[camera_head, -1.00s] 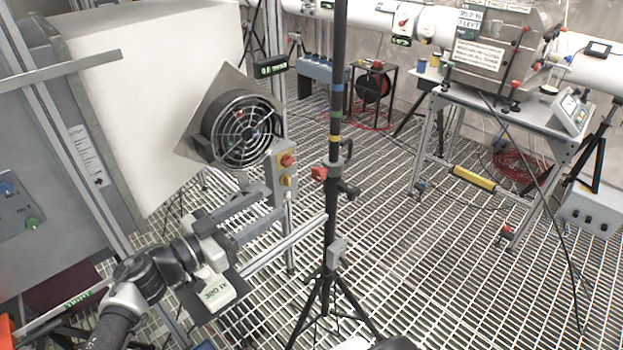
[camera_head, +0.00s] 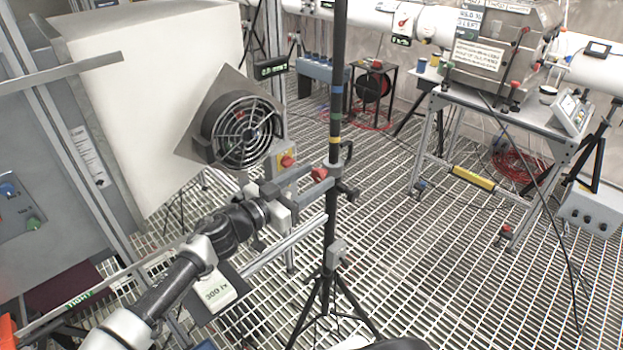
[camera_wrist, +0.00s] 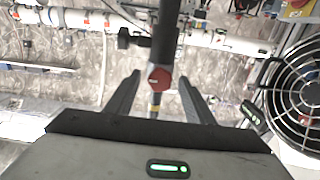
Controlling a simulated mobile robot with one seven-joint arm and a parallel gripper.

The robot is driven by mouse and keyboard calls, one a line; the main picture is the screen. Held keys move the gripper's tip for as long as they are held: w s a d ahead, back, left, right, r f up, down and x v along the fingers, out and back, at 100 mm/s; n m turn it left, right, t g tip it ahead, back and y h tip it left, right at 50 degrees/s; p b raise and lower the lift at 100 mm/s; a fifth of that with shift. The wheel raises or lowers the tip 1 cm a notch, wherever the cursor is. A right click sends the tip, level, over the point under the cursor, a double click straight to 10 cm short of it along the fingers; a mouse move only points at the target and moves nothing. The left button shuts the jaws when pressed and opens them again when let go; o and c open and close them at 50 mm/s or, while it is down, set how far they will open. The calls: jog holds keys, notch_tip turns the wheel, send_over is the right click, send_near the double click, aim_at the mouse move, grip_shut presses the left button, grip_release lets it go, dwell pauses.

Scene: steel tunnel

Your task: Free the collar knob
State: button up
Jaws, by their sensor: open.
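The red collar knob (camera_head: 319,173) sits on the left side of the grey collar (camera_head: 333,170) on a dark upright pole (camera_head: 336,110). In the wrist view the red knob (camera_wrist: 160,78) faces me, near the middle, with the pole (camera_wrist: 166,30) behind and above it. My gripper (camera_head: 320,178) is open, its fingertips reaching the knob's area. In the wrist view my gripper's fingers (camera_wrist: 159,80) stand on either side of the knob, with a visible gap on each side. I cannot tell the exact depth between fingertips and knob.
A round fan (camera_head: 243,132) stands left of the pole, close to my arm; it also shows at the wrist view's right edge (camera_wrist: 300,95). The pole's tripod (camera_head: 325,300) stands on the grating. A steel bench (camera_head: 500,115) is at the right. Open grating lies between.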

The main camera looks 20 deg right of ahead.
jog(key=c, duration=1)
jog(key=shift+c, duration=0.2)
jog(key=shift+n, duration=0.4)
jog(key=n+p, duration=0.1)
jog(key=n, duration=0.2)
jog(key=shift+n, duration=0.4)
jog(key=n+p, duration=0.2)
jog(key=n, duration=0.3)
jog(key=shift+r, duration=0.1)
jog(key=n+p, duration=0.3)
jog(key=n, duration=0.2)
jog(key=shift+n, duration=0.4)
jog(key=n+p, duration=0.2)
jog(key=n, duration=0.2)
jog(key=shift+n, duration=0.3)
